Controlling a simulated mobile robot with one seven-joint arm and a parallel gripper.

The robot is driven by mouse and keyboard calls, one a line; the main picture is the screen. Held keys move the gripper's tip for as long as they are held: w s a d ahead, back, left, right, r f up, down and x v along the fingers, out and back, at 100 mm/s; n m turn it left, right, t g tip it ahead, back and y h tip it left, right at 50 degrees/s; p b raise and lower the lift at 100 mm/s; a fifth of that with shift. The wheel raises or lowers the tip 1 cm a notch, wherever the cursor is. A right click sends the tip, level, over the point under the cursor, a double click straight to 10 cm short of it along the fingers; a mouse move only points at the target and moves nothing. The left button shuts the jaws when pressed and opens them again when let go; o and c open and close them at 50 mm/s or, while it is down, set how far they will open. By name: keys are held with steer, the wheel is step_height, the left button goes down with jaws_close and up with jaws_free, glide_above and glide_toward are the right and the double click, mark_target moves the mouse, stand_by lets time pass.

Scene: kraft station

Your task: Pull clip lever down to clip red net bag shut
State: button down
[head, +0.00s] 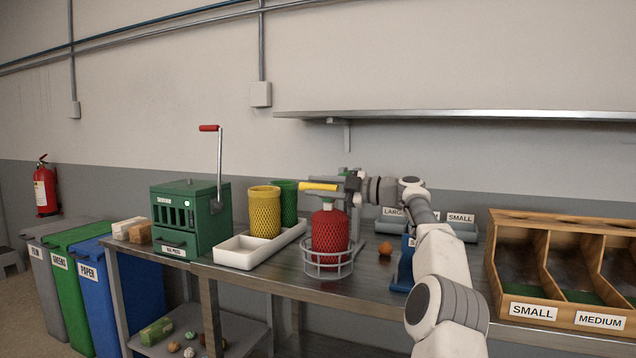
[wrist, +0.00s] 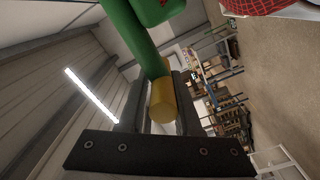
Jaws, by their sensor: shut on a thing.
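The red net bag (head: 330,232) stands full and upright in a round wire holder (head: 328,268) near the front of the bench. A corner of the bag shows at the top right of the wrist view (wrist: 262,5). The clip lever has a yellow handle (head: 316,186), roughly level above the bag's neck. In the wrist view the yellow handle (wrist: 163,104) lies between my fingers, with the clip's green arm (wrist: 137,32) rising behind it. My gripper (head: 350,185) is shut on this handle. The bag's neck and the clip's jaws are mostly hidden.
A white tray (head: 238,262) holding yellow (head: 264,212) and green (head: 285,202) net sleeves stands left of the bag. A green crank machine (head: 190,235) is further left. An orange ball (head: 385,249) and a wooden sorting bin (head: 500,300) are to the right.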

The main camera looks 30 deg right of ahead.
steer(key=shift+w+d+f, duration=0.1)
steer(key=shift+d+f, duration=0.15)
steer(key=shift+f, duration=0.55)
steer(key=c, duration=0.7)
jaws_free()
steer(key=v, duration=1.7)
steer(key=shift+s+d+r, duration=0.1)
steer(key=shift+s+r, duration=0.1)
steer(key=shift+r, duration=0.1)
